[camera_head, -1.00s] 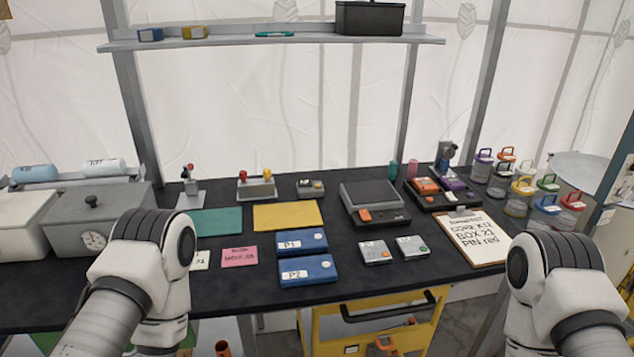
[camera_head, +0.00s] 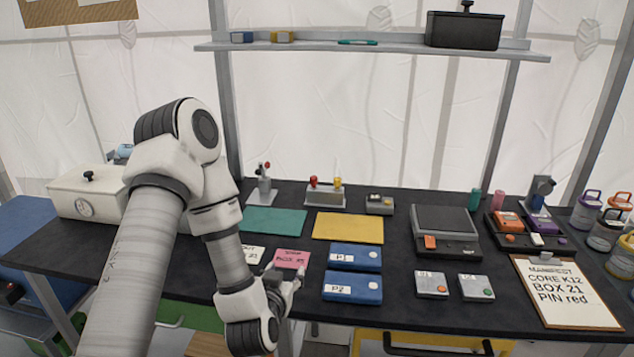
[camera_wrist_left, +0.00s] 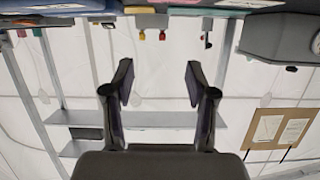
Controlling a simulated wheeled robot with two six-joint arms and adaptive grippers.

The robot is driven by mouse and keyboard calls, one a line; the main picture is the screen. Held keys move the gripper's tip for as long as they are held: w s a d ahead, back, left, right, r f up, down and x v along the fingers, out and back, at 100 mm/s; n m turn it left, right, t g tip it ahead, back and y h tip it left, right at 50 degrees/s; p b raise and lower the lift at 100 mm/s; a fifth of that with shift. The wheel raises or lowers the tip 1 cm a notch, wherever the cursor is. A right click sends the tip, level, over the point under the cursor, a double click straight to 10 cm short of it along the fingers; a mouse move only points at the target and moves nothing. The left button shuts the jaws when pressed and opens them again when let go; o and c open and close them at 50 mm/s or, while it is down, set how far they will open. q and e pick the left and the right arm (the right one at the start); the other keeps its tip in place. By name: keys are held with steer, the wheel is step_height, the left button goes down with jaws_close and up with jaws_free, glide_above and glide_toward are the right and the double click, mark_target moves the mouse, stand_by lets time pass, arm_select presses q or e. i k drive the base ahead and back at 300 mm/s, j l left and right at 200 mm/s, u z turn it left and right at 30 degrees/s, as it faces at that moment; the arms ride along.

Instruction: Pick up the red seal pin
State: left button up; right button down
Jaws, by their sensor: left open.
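The red seal pin (camera_head: 313,181) stands upright in a grey holder (camera_head: 325,198) beside a yellow pin (camera_head: 337,182). It also shows in the left wrist view, upside down near the top (camera_wrist_left: 162,36). My left gripper (camera_head: 288,287) is low at the table's front edge, by the pink card, well short of the pin. In the left wrist view my left gripper (camera_wrist_left: 158,84) has its fingers apart with nothing between them. My right gripper is out of view.
A small stand (camera_head: 264,187) with a red tip is left of the holder. Teal (camera_head: 275,221) and yellow (camera_head: 348,228) mats and blue boxes (camera_head: 353,287) lie in front. A shelf (camera_head: 370,51) hangs above. A clipboard (camera_head: 566,291) reads "PIN red".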

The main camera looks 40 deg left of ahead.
mark_target(313, 178)
steer(key=i+j, duration=0.9)
steer(key=i, duration=0.2)
